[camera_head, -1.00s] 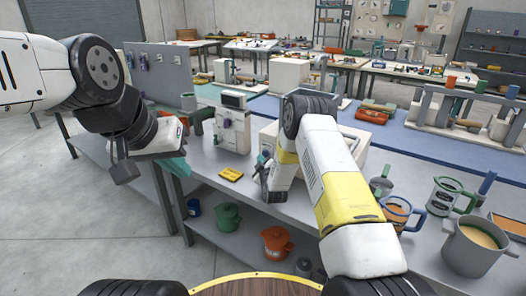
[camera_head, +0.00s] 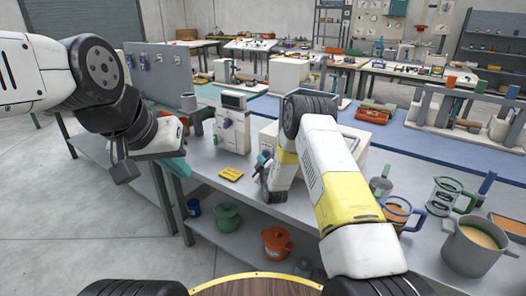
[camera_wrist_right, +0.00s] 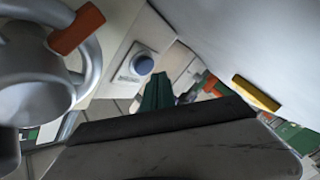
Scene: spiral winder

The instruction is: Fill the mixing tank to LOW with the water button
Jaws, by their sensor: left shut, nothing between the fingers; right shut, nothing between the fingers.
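A round blue button (camera_wrist_right: 144,64) sits on a pale panel with a small label in the right wrist view. It appears to be the water button, but its label is unreadable. A grey metal vessel with curved pipes (camera_wrist_right: 35,70) and an orange handle (camera_wrist_right: 77,28) fills the left of that view. I cannot tell whether it is the mixing tank, and no level is visible. My right gripper (camera_head: 265,178) is shut and empty beside the white housing (camera_head: 268,138), partly hidden by my arm. My left gripper (camera_head: 122,172) is shut and empty at the bench's left end.
A white machine with a dark display (camera_head: 234,101) stands left of my right arm. A yellow item (camera_head: 231,174) lies on the grey bench. Mugs (camera_head: 400,214) and a grey pot (camera_head: 473,247) crowd the right. Green (camera_head: 227,216) and orange (camera_head: 277,242) pots stand on the lower shelf.

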